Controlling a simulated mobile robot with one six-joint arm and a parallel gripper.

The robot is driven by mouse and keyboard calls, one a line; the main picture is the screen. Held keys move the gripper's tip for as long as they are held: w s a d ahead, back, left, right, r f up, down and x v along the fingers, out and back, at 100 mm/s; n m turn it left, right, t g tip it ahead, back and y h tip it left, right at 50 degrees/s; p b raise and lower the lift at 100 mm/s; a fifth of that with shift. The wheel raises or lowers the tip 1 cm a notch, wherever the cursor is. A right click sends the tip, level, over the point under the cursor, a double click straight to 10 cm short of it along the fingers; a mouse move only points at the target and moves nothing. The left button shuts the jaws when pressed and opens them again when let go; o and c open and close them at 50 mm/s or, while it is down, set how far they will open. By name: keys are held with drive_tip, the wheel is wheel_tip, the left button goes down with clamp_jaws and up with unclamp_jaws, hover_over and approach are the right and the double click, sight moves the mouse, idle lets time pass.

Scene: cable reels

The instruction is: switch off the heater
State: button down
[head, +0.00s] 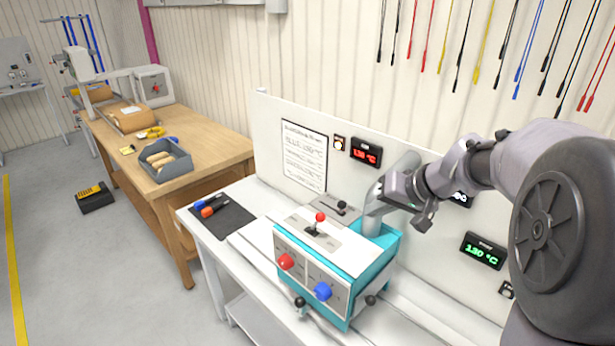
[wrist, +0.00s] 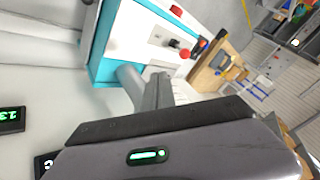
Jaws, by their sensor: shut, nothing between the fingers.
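A teal and white machine (head: 341,275) stands on the white bench. Its front has a red knob (head: 286,261) and a blue knob (head: 323,291). A lever with a red ball (head: 320,217) stands on its top, and a black-handled lever (head: 341,206) is on a grey plate behind it. I cannot tell which control belongs to the heater. My gripper (head: 374,207) is shut and empty beside the machine's back right, near a grey cylinder. In the wrist view, my gripper's fingers (wrist: 158,88) point toward the machine (wrist: 140,45); the red lever ball (wrist: 185,53) shows beyond them.
A white back panel carries a red-lit display (head: 366,153), a small switch box (head: 339,143) and a green-lit display (head: 483,251). A dark mat (head: 232,222) with tools lies left of the machine. A wooden bench (head: 205,127) stands farther left. Cables hang above.

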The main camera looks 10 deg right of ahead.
sight(317, 223)
drive_tip(key=x, duration=0.5)
drive_tip(key=b+x, duration=0.1)
drive_tip(key=x, duration=0.3)
drive_tip(key=shift+s+a+f, duration=0.1)
drive_tip(key=shift+f, duration=0.4)
drive_tip(key=shift+w+a+r, duration=0.15)
drive_tip(key=shift+w+a, duration=0.1)
drive_tip(key=shift+a, duration=0.35)
drive_tip(key=shift+w+a+r, duration=0.1)
drive_tip(key=shift+w+a, duration=0.15)
drive_tip(key=shift+a, duration=0.35)
drive_tip(key=shift+w+a+r, duration=0.15)
drive_tip(key=shift+w+a, duration=0.1)
drive_tip(key=shift+a, duration=0.35)
drive_tip(key=shift+r+p, duration=0.1)
drive_tip(key=shift+p, duration=0.3)
drive_tip(key=shift+w+a+r+p, duration=0.15)
drive_tip(key=shift+r+p, duration=0.25)
drive_tip(key=shift+p, duration=0.8)
drive_tip(key=shift+g+p, duration=0.4)
drive_tip(key=shift+p, duration=0.4)
